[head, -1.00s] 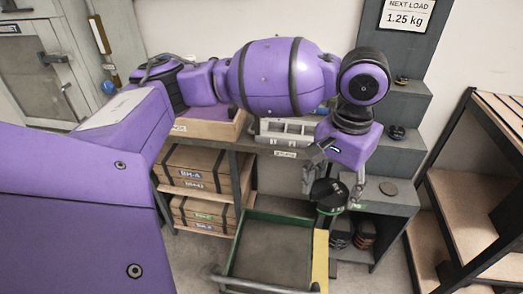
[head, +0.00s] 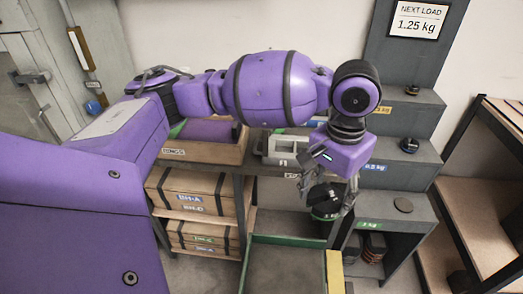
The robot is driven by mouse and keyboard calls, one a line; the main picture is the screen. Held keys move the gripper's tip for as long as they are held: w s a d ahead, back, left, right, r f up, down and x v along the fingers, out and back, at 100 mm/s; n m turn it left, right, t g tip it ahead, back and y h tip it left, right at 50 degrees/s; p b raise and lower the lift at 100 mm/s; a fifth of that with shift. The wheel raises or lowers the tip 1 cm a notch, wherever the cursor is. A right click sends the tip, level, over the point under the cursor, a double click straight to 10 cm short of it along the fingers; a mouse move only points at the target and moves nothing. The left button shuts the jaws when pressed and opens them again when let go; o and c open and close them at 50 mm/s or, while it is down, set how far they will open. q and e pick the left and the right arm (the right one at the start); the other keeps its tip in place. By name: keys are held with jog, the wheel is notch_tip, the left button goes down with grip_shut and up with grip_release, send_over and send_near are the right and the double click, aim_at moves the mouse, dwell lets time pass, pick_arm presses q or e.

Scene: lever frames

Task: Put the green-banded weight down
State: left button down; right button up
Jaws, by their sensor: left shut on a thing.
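My left gripper (head: 326,206) is shut on the green-banded weight (head: 325,200), a dark round disc with a green strip on its near edge. It holds the weight in the air, in front of the grey stepped stand (head: 400,225) and above the far end of a green-edged tray (head: 285,270). The gripper's fingers and palm hide parts of the weight. My right gripper is not in view.
More weights (head: 375,247) sit in the compartment below. A sign (head: 418,20) reads "NEXT LOAD 1.25 kg". Wooden crates (head: 190,190) stand left, shelving (head: 490,200) right.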

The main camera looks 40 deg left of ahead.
pick_arm(q)
jog(key=s+d+f+m+b, duration=0.1)
jog(key=f+m+b, duration=0.3)
jog(key=f, duration=1.2)
jog(key=s+d+f+m+b, duration=0.1)
jog(key=s+f+m+b, duration=0.3)
jog(key=f+m, duration=0.7)
jog(key=s+d+f+m+b, duration=0.1)
jog(key=f+m, duration=0.7)
jog(key=f, duration=1.4)
jog(key=shift+s+d+b, duration=0.2)
jog(key=shift+s+b, duration=0.5)
jog(key=shift+b, duration=0.7)
jog(key=shift+w+f, duration=0.1)
jog(key=shift+f, duration=0.1)
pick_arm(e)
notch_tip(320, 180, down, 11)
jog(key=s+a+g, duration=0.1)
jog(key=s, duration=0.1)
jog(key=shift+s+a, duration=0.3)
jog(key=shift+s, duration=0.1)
pick_arm(q)
jog(key=shift+f, duration=0.1)
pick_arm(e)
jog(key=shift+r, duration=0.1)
pick_arm(q)
jog(key=c, duration=0.6)
grip_release()
jog(key=shift+o, duration=0.2)
